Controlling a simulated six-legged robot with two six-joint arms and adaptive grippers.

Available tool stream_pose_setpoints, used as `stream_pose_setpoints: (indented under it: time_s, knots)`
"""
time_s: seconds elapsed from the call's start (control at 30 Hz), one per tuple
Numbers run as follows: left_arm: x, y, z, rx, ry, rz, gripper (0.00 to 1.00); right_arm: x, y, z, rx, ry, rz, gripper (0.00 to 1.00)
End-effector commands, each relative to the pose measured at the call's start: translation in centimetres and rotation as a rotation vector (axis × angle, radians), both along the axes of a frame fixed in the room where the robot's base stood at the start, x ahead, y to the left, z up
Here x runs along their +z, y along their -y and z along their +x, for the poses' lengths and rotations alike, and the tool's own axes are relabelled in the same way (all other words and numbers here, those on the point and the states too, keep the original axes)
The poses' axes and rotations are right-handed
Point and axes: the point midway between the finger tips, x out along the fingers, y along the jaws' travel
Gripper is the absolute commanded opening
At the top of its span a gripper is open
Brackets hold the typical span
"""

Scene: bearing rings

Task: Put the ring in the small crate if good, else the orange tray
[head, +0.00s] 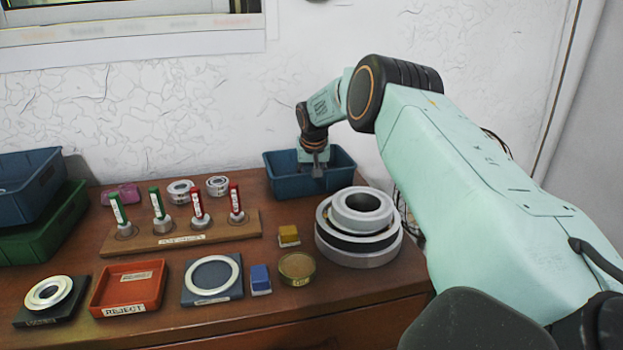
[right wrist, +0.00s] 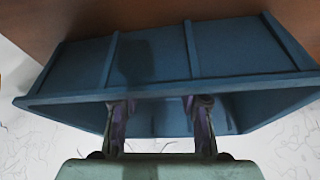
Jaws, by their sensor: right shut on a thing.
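My right gripper (head: 317,166) points down at the small blue crate (head: 283,188) at the back of the table. In the right wrist view its two fingers (right wrist: 160,112) stand apart at the crate's rim (right wrist: 70,97). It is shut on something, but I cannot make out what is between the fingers. The orange-red tray (head: 107,286), labelled REJECT, stands empty of rings at the front left. A pale ring (head: 236,268) lies on a dark blue pad. Another metal ring (head: 33,299) lies on a black stand at the far left. My left gripper is not in view.
A wooden rack (head: 150,243) holds several red- and green-handled gauges. Two small rings (head: 180,188) are behind it. Large stacked rings (head: 358,258) stand at right, near a brass tin (head: 297,279) and yellow (head: 289,239) and blue blocks (head: 260,283). Crates (head: 62,222) stand far left.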

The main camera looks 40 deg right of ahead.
Motion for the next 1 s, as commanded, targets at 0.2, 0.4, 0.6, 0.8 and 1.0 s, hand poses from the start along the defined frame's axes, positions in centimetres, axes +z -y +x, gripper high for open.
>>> stream_pose_setpoints:
  time_s: [0.2,0.4,0.6,0.8,1.0]
  knots:
    - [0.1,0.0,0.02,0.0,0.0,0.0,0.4,0.06,-0.02,0.02,0.0,0.0,0.0,0.01]
    - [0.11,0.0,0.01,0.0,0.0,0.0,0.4,-0.24,-0.03,0.01,0.0,0.0,0.0,0.44]
    - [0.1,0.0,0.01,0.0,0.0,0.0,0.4,-0.24,-0.04,0.0,0.0,0.0,0.0,0.6]
    - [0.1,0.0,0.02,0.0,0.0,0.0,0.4,-0.22,-0.03,0.01,0.0,0.0,0.0,0.6]
    - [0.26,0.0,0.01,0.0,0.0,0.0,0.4,0.63,-0.1,-0.09,0.0,0.001,0.001,0.6]
